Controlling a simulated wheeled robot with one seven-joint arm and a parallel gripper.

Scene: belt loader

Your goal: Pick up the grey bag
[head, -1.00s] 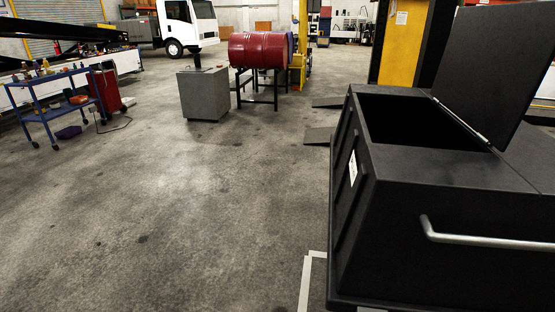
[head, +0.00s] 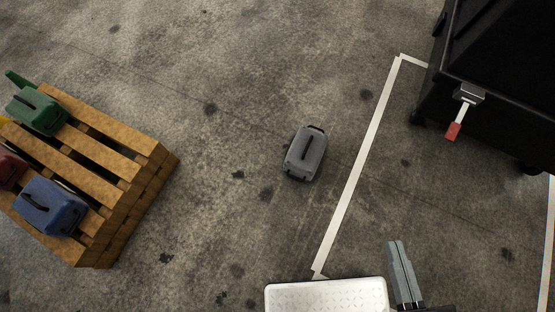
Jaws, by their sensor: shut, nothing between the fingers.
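The grey bag (head: 305,154) lies on the bare concrete floor near the middle of the head view, with a dark handle on its upper face. It stands clear of other things, left of a white floor line. My gripper (head: 398,246) shows at the bottom right of the head view, shut and empty. It is apart from the bag, to its lower right in the picture.
A wooden pallet (head: 115,187) at the left holds a green bag (head: 38,112), a blue bag (head: 50,207) and a partly visible red one (head: 10,170). A black bin-like body (head: 500,60) with a red-tipped lever (head: 453,131) stands at the upper right. Floor around the grey bag is free.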

